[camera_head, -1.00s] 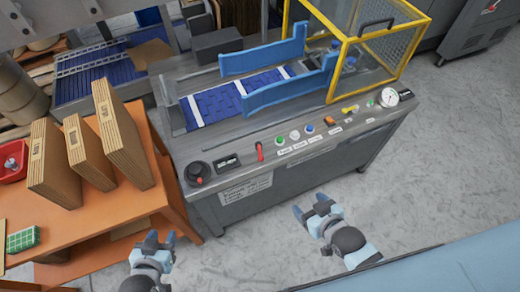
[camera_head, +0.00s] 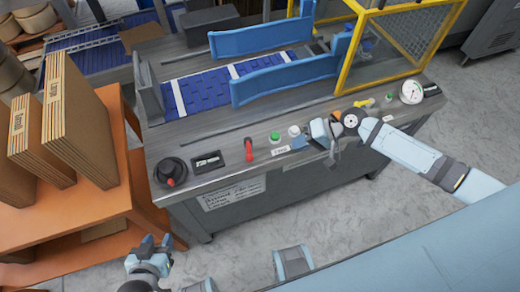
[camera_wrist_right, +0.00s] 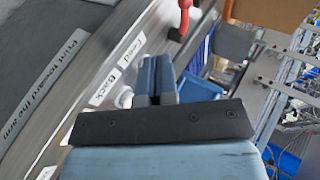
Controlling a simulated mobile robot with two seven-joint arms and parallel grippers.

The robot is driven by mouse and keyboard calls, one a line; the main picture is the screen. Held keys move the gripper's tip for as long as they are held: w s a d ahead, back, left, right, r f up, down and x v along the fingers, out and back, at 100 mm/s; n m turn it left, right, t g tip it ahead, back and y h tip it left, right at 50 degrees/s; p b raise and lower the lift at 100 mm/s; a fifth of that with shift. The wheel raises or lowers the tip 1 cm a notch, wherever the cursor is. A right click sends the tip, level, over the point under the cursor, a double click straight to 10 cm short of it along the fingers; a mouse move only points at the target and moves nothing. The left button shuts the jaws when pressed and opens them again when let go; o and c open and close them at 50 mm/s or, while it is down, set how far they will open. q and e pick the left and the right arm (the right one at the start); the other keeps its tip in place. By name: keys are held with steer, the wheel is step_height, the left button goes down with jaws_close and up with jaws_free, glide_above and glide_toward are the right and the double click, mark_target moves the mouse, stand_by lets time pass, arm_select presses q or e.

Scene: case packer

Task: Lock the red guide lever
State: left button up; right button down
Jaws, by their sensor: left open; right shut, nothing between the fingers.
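The red guide lever (camera_head: 249,151) stands up from the front panel of the machine, left of the buttons. A red lever also shows at the top of the right wrist view (camera_wrist_right: 184,18), beyond my fingertips. My right gripper (camera_head: 309,137) is shut and empty over the button row, to the right of the lever and apart from it. Its two fingers are pressed together in the wrist view (camera_wrist_right: 156,78). My left gripper (camera_head: 156,244) is open and empty, low in front of the machine, away from the lever.
A green button (camera_head: 274,137) and a white one (camera_head: 294,130) lie between lever and right gripper. Blue guide rails (camera_head: 285,78) and a yellow-framed cage (camera_head: 402,40) stand behind. An orange table (camera_head: 120,215) is at left.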

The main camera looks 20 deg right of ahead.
mark_target(272, 157)
arm_select(q)
steer(key=shift+w+f, duration=0.1)
steer(key=shift+f, duration=0.25)
arm_select(e)
steer(key=shift+w+d+r+g, duration=0.35)
steer(key=shift+w+d+g, duration=0.05)
steer(key=shift+w+d, duration=0.25)
arm_select(q)
steer(key=shift+a, duration=0.1)
arm_select(e)
steer(key=shift+a+f, duration=0.1)
steer(key=shift+a, duration=0.05)
steer(key=x, duration=1)
steer(key=shift+w+a, duration=0.1)
steer(key=shift+a, duration=0.1)
steer(key=shift+w+a+r, duration=0.15)
steer(key=shift+a+r, duration=0.1)
steer(key=shift+a, duration=0.3)
steer(key=shift+w+a+r, duration=0.1)
steer(key=shift+a+r, duration=0.2)
steer(key=shift+a, duration=0.3)
arm_select(q)
steer(key=shift+r+p, duration=0.3)
arm_select(e)
steer(key=shift+w+a, duration=0.1)
steer(key=shift+a, duration=0.5)
